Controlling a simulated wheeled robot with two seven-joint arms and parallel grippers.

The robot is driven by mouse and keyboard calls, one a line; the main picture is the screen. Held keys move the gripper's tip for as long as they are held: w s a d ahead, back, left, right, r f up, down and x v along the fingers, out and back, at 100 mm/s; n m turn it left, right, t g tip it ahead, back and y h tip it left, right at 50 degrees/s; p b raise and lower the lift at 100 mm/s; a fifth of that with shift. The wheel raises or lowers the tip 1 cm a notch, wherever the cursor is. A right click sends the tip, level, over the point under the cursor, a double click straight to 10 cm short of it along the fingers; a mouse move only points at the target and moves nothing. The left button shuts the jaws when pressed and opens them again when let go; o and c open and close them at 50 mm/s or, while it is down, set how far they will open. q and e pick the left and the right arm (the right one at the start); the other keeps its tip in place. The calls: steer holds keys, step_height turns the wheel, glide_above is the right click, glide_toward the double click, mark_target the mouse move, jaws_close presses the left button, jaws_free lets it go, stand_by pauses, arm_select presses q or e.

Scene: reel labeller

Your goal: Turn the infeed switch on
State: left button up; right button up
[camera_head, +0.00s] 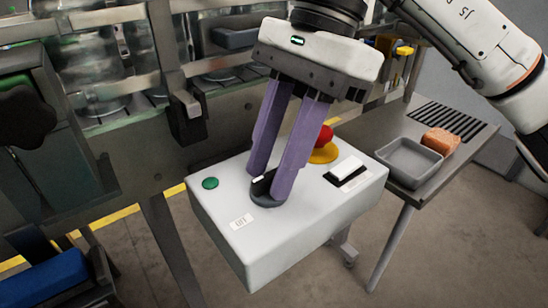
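A light grey control box (235,235) stands in the middle of the view. A black rotary switch (257,186) with a white mark sits on its top, near a small white label (241,221) that I cannot read surely. My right gripper (268,184) points down with its purple fingers on either side of this switch, close together, and appears shut on its handle. The fingers hide part of the switch, so its exact setting is unclear. A white rocker switch (347,168) on a black base is at the box's right side. My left gripper is not in view.
On the box are a green button (210,183) and a red emergency button (325,136) on yellow, just behind the fingers. Machine framing (130,150) stands behind and left.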

jaws_close()
